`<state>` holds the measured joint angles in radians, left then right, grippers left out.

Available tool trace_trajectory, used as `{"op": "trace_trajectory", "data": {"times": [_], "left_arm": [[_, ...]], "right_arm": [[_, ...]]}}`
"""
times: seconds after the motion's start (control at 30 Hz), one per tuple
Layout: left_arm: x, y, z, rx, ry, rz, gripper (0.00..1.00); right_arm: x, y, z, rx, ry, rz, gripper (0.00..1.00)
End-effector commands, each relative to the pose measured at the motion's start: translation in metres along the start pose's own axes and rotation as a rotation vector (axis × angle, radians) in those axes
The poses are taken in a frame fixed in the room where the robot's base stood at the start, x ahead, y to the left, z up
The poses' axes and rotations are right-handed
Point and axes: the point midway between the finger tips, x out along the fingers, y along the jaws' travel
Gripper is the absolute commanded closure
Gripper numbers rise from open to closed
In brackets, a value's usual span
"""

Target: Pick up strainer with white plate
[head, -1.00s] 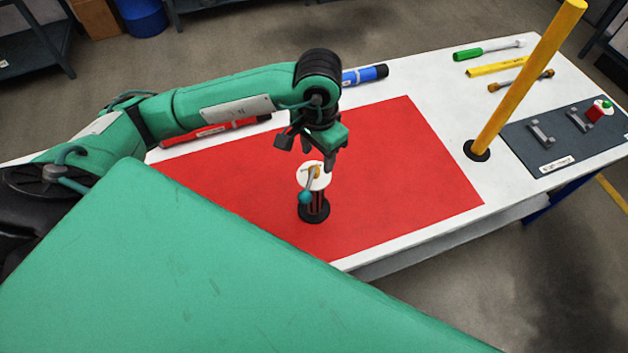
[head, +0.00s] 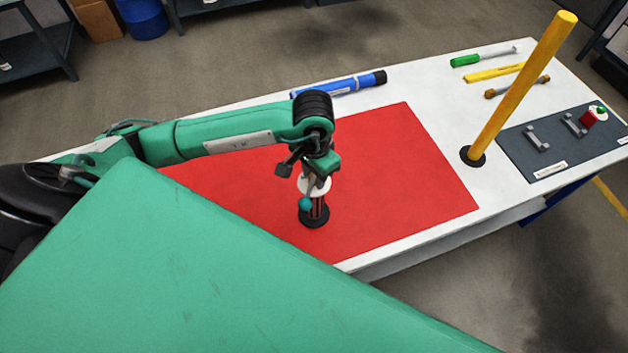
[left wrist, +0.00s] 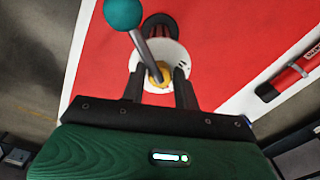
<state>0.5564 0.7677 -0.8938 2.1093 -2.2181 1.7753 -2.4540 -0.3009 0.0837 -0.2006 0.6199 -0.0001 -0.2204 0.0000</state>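The strainer with the white plate (head: 321,190) stands upright on the red mat (head: 420,165) on a black round base. A grey lever with a teal ball (head: 305,204) sticks out from its top. My left gripper (head: 314,178) is right above the strainer, pointing down. In the left wrist view the two dark fingers (left wrist: 159,76) are apart, on either side of the brass-coloured knob (left wrist: 164,72) on the white plate (left wrist: 172,55). A gap shows between the fingers and the knob. My right gripper is not in view.
A blue tube (head: 345,86) lies behind the mat. A yellow post (head: 515,95) stands to the right. Green (head: 485,57) and yellow (head: 495,72) tools lie at the back right. A dark panel (head: 550,155) sits at the right end. The mat right of the strainer is clear.

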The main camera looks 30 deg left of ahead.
Motion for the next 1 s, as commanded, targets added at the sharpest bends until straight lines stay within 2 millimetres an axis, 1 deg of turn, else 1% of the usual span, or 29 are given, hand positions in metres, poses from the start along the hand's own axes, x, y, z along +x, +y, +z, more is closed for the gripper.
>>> {"op": "trace_trajectory", "data": {"times": [0.03, 0.13, 0.17, 0.53, 0.67, 0.77, 0.87, 0.97, 1.0], "left_arm": [[0.000, 0.000, 0.000, 0.000, 0.000, 0.000, 0.79], [0.000, 0.000, 0.000, 0.000, 0.000, 0.000, 0.99], [0.000, 0.000, 0.000, 0.000, 0.000, 0.000, 1.00], [-0.001, 0.000, -0.001, 0.000, 0.002, 0.000, 1.00], [-0.005, 0.000, -0.001, -0.001, 0.003, 0.000, 1.00], [-0.011, 0.000, -0.002, -0.001, 0.006, 0.000, 1.00], [-0.022, -0.001, -0.002, 0.000, 0.007, -0.001, 1.00], [-0.039, -0.001, -0.002, 0.001, 0.009, -0.001, 1.00], [-0.048, -0.001, -0.002, 0.000, 0.010, -0.002, 1.00]], "right_arm": [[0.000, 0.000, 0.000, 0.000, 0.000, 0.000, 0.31], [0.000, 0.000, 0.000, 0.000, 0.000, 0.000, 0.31], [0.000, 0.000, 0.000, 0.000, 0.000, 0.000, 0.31], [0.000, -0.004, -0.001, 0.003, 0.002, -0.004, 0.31], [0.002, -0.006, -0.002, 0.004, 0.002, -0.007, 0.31], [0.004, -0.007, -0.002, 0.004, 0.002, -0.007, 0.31], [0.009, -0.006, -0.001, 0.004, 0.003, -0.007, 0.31], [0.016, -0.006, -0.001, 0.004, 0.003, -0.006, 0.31], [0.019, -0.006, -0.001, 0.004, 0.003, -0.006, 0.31]]}}
